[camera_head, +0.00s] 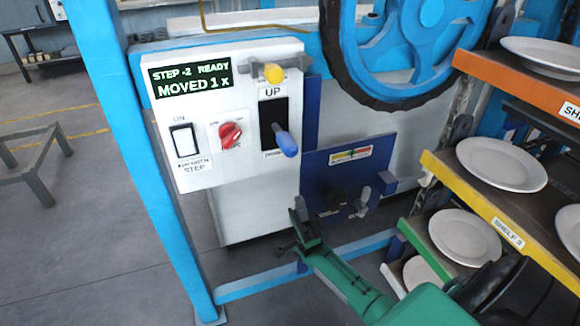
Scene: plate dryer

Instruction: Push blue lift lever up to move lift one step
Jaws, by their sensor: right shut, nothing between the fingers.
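The blue lift lever (285,141) sticks out of a black slot on the white control panel (222,172). The slot has "UP" above it, and the lever points downward, in the lower part of the slot. The display (190,79) reads "STEP -2 READY" and "MOVED 1 x". My right gripper (290,232), on a green arm from the lower right, is below the lever and apart from it. It is shut and empty. My left gripper is not in view.
A yellow knob (273,73) sits above the slot; a red rotary switch (230,134) and white rocker switch (184,140) are left of it. A blue post (130,130) stands at left. Shelves with white plates (501,164) are at right.

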